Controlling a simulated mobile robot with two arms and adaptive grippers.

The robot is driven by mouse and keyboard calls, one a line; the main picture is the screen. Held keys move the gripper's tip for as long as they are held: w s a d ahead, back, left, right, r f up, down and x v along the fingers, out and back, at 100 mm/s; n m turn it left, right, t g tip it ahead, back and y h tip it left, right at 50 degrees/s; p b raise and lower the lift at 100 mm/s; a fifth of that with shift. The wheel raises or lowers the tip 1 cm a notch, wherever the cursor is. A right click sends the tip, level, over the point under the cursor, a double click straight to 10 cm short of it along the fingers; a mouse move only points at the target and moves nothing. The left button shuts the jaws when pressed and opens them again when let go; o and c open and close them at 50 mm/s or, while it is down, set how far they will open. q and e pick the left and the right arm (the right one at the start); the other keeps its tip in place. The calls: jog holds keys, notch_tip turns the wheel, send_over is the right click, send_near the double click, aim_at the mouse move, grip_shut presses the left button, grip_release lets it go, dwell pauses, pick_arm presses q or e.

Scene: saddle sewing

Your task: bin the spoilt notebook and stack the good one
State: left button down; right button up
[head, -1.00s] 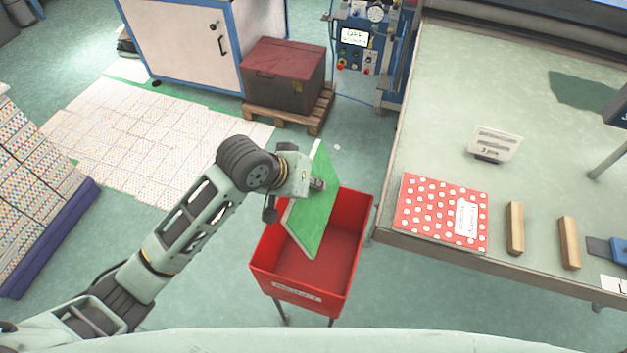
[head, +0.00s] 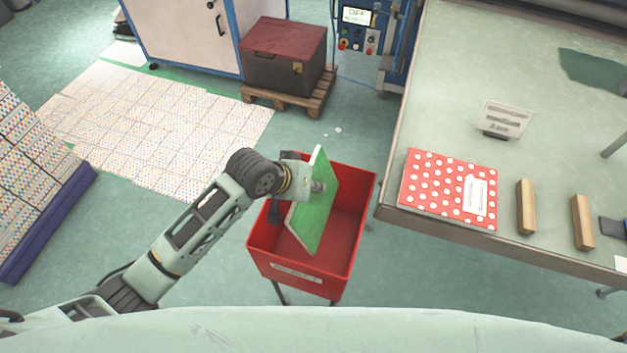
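A green notebook (head: 313,212) is held by my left gripper (head: 318,186) over the red bin (head: 262,250). The notebook is tilted, near upright, and its lower part is within the bin's opening. The gripper's fingers are mostly hidden, but they are shut on the notebook's upper part. A red notebook with white dots and a white label (head: 448,187) lies flat on the table (head: 450,110) to the right of the bin. My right gripper is not in view.
Two wooden blocks (head: 526,206) (head: 582,222) stand right of the dotted notebook. A small sign (head: 505,118) stands behind it. A dark red chest (head: 286,55) sits on a pallet behind the bin. The table edge runs close to the bin's right side.

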pick_arm(q)
notch_tip(320, 180, down, 15)
jog(key=b, duration=0.7)
jog(key=shift+b, duration=0.3)
jog(key=c, duration=1.7)
grip_release()
jog(key=shift+f, duration=0.1)
notch_tip(320, 180, up, 12)
jog(key=p, duration=1.3)
jog(key=shift+r, duration=3.05)
